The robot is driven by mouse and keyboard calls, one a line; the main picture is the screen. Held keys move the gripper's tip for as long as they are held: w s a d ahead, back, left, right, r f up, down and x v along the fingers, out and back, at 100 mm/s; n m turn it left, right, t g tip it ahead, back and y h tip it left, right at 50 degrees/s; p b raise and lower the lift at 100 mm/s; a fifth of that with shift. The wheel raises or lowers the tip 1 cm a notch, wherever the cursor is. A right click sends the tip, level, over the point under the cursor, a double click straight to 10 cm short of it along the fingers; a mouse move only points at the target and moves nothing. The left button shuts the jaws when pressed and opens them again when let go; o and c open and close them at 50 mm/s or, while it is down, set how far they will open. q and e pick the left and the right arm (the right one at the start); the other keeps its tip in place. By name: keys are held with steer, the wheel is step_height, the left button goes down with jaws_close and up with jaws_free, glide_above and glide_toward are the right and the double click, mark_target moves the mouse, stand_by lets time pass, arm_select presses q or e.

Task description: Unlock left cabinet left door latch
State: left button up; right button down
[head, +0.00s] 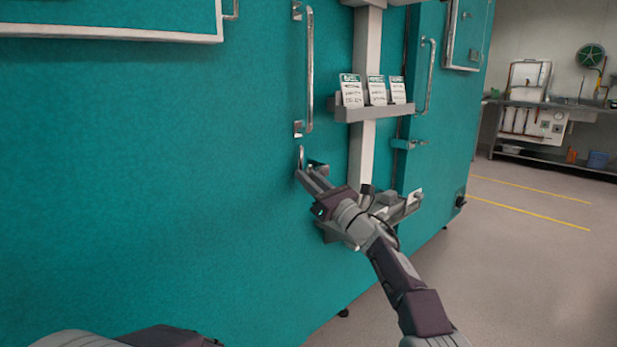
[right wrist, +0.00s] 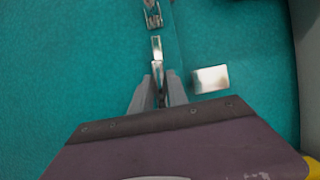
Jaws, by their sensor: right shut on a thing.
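The teal left door (head: 160,150) fills the left of the head view and looks closed. Its metal latch (head: 301,156) sits below the long vertical door handle (head: 309,70), near the door's right edge. My right gripper (head: 304,175) is at the latch. In the right wrist view, its two grey fingers (right wrist: 159,88) are shut on the latch's narrow metal lever (right wrist: 157,48). A metal catch piece (right wrist: 152,14) lies just beyond the lever's far end. The fingers hide the lever's near end. My left gripper is out of view; only part of that arm shows at bottom left.
A pale post (head: 363,150) right of the latch carries a grey shelf (head: 372,112) with three label cards. Another grey shelf (head: 408,208) is close beside my right forearm. A second teal door with a handle (head: 428,78) stands farther right. Floor at right is open.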

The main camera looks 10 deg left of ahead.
stand_by(0.5)
steer(key=c, duration=1.3)
jaws_free()
steer(key=shift+s+d+f+b, duration=0.1)
steer(key=shift+f+b, duration=0.1)
steer(key=shift+b, duration=0.15)
steer(key=b+v, duration=0.5)
steer(key=v, duration=0.3)
steer(key=shift+s+d, duration=0.2)
steer(key=shift+d, duration=0.1)
